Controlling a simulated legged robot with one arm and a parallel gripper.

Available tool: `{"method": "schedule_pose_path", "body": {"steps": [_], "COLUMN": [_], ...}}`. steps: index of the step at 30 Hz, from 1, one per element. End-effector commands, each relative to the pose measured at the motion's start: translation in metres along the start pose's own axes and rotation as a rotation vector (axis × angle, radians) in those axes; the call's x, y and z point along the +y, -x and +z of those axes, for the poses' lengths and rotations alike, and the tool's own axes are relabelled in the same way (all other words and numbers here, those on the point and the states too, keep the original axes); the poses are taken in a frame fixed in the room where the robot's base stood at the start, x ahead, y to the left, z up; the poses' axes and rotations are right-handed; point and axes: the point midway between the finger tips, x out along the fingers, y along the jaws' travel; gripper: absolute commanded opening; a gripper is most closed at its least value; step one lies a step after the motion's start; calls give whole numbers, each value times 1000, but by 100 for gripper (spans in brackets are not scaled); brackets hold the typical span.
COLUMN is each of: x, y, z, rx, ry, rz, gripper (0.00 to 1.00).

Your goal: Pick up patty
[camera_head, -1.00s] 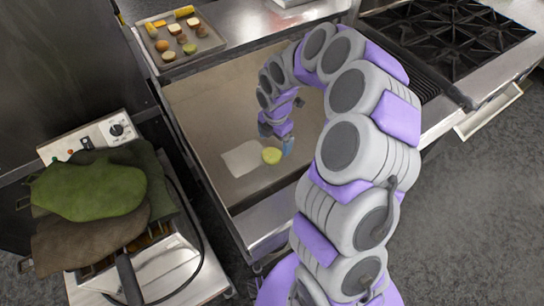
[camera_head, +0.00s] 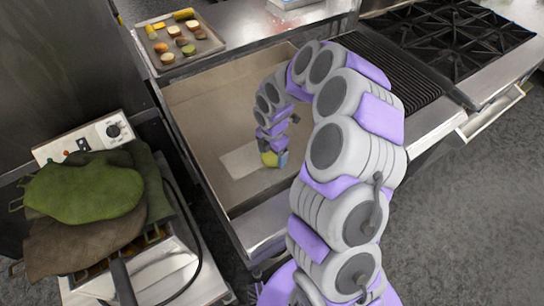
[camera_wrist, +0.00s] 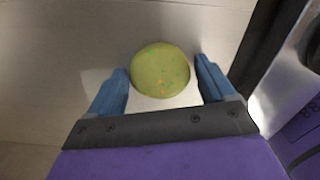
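The patty (camera_wrist: 161,70) is a round, flat, yellow-green disc with small orange and green specks. In the wrist view it lies just beyond and between the blue fingertips. My gripper (camera_wrist: 164,78) is open, with one finger on each side of the patty and a visible gap to it. In the head view the patty (camera_head: 269,159) lies on the flat steel cooking surface beside a pale rectangle (camera_head: 240,160), partly covered by my gripper (camera_head: 277,160). I cannot tell how high the fingers are above the surface.
A tray (camera_head: 165,60) with several food pieces stands on the back-left counter. A stove with black grates (camera_head: 450,35) is at the right. The steel surface around the patty is clear.

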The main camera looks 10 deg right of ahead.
Motion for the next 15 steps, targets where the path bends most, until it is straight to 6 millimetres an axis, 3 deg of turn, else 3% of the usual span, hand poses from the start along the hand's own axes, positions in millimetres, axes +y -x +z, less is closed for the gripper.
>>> {"method": "schedule_pose_path", "body": {"steps": [15], "x": [0], "y": [0], "z": [0], "rx": [0], "ry": [0], "rz": [0], "gripper": [36]}}
